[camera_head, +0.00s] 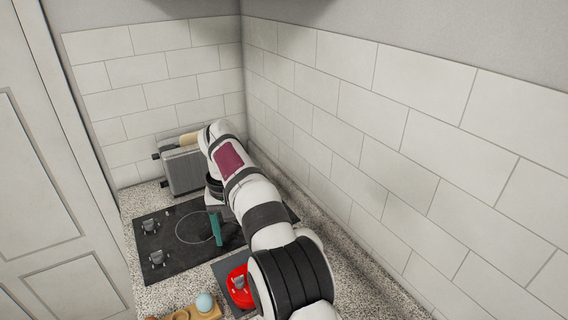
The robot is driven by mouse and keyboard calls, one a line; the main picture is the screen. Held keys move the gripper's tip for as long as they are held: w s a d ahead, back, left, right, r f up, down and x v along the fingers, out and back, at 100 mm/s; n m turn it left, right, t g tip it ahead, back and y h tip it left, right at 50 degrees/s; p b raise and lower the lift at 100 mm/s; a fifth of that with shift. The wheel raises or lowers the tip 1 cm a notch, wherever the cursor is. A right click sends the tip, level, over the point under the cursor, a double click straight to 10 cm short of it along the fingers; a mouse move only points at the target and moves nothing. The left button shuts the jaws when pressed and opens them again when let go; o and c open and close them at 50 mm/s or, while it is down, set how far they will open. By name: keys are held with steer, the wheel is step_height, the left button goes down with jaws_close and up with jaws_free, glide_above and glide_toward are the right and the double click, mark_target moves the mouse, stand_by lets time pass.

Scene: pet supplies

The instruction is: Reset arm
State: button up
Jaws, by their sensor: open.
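My white and black arm reaches from the bottom middle of the head view toward the back left, with its wrist bent down over the dark cooktop (180,250). My gripper (215,208) points down above the cooktop's right part and is mostly hidden behind my own arm. It is open. A teal, narrow thing (216,229) shows just below it; whether they touch cannot be told.
A grey toaster-like box (183,172) with a tan piece on top stands at the back against the tiled wall. A red round thing (238,292) lies on a grey board at the front, beside a pale blue ball (205,302) on a wooden holder. Walls close in on the right.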

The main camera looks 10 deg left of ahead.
steer(key=s+d+r+m, duration=0.2)
steer(key=s+d+r, duration=0.2)
steer(key=d, duration=0.5)
steer(key=s+d+r+m, duration=0.2)
steer(key=s+d+r, duration=0.15)
steer(key=d, duration=0.55)
steer(key=s+d+f+m, duration=0.2)
steer(key=s+d, duration=0.1)
steer(key=s, duration=0.4)
steer(key=s+d+f+m+y, duration=0.1)
steer(key=s+d+f+m, duration=0.1)
steer(key=s+d, duration=0.2)
steer(key=s+d+f+m, duration=0.2)
steer(key=s+d, duration=0.2)
steer(key=s, duration=0.6)
steer(key=shift+s+d+f+y, duration=0.15)
steer(key=shift+s+f+y, duration=0.1)
steer(key=shift+f+y, duration=0.15)
